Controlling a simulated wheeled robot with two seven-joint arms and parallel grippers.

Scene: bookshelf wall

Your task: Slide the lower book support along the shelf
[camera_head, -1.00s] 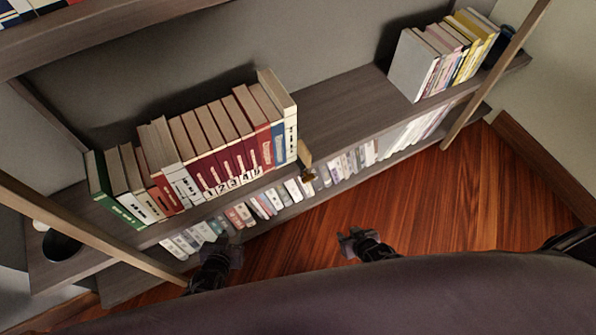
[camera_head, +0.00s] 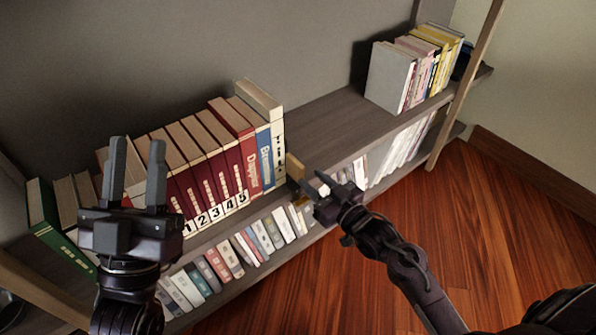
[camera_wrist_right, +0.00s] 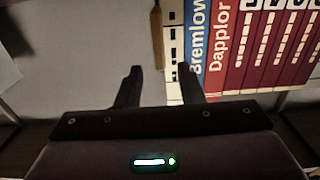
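The book support (camera_head: 294,167) is a small tan upright plate on the middle shelf (camera_head: 325,125), at the right end of the long book row. In the right wrist view it shows as a narrow tan strip (camera_wrist_right: 157,38) beside the white end book (camera_wrist_right: 173,50). My right gripper (camera_head: 314,184) is at the shelf's front edge, close to the support. Its fingers (camera_wrist_right: 160,75) are apart, with the strip's lower end lying between them in the picture; contact cannot be told. My left gripper (camera_head: 137,168) is open, raised in front of the row's left part, and hides some books.
Red, white and green books (camera_head: 200,150) fill the left of the shelf. Another book group (camera_head: 390,75) stands at the far right, with bare shelf between. A lower shelf holds more books (camera_head: 228,255). A wooden post (camera_head: 460,90) stands at the right.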

